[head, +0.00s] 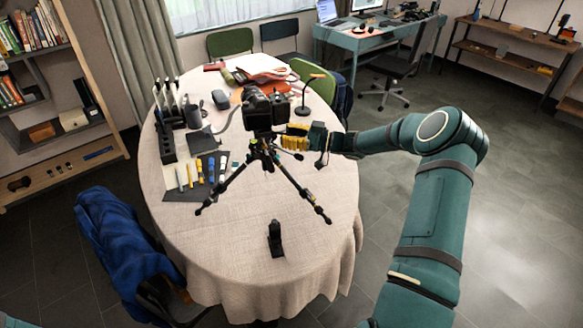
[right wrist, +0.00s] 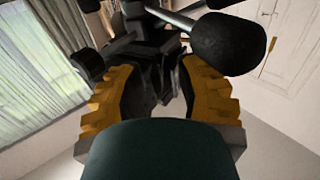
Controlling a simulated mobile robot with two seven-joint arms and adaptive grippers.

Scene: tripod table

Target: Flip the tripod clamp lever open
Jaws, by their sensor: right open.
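A black tripod (head: 292,182) stands with spread legs on the round table (head: 250,235), with a black camera (head: 257,112) on top. My right gripper (head: 291,137) is open at the right side of the tripod head, just below the camera. In the right wrist view, the yellow-padded fingers of my right gripper (right wrist: 158,78) stand on either side of dark tripod head parts (right wrist: 153,45). A black rounded handle or knob (right wrist: 228,42) sticks out above the right finger. I cannot tell which part is the clamp lever, or whether the fingers touch anything. My left gripper is out of view.
Small tools lie on a dark mat (head: 212,165) at left, beside a black rack (head: 166,137). A desk lamp (head: 303,100) stands behind my right gripper. The front of the tabletop is mostly clear.

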